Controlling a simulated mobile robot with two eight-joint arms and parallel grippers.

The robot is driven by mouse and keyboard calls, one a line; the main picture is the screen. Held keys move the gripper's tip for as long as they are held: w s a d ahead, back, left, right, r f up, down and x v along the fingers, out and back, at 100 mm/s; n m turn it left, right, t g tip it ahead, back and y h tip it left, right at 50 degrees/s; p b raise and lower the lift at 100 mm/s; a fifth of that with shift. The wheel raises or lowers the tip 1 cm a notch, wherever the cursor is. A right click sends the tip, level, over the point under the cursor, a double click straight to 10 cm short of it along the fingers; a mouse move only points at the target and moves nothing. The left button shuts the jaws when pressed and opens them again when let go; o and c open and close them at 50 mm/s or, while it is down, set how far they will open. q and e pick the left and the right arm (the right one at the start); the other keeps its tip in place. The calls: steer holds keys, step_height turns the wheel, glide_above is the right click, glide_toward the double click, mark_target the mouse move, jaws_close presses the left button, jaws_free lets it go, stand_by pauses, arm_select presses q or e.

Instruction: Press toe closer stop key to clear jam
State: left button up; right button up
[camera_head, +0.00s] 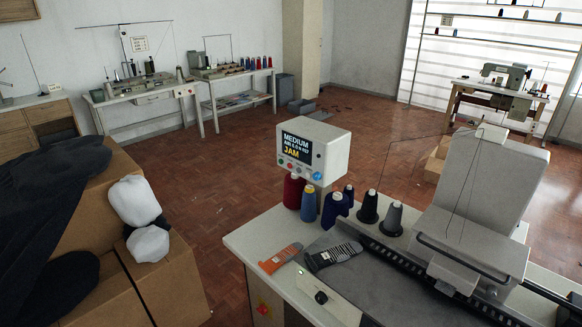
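A white control box (333,150) stands at the back of the white machine table (262,238). Its dark screen (297,146) shows "MEDIUM", a smaller line, and "JAM" in yellow. A row of small coloured buttons (294,168) runs below the screen, with a larger blue one (317,176) at the right end. A red round button (264,309) sits on the table's front side. A black knob (321,297) sits on the table edge panel. I cannot read which one is the stop key. Neither of my grippers is in view.
A large grey machine (478,200) fills the right. Cardboard boxes (165,283) with dark cloth stand at left. Brick-coloured floor is open between.

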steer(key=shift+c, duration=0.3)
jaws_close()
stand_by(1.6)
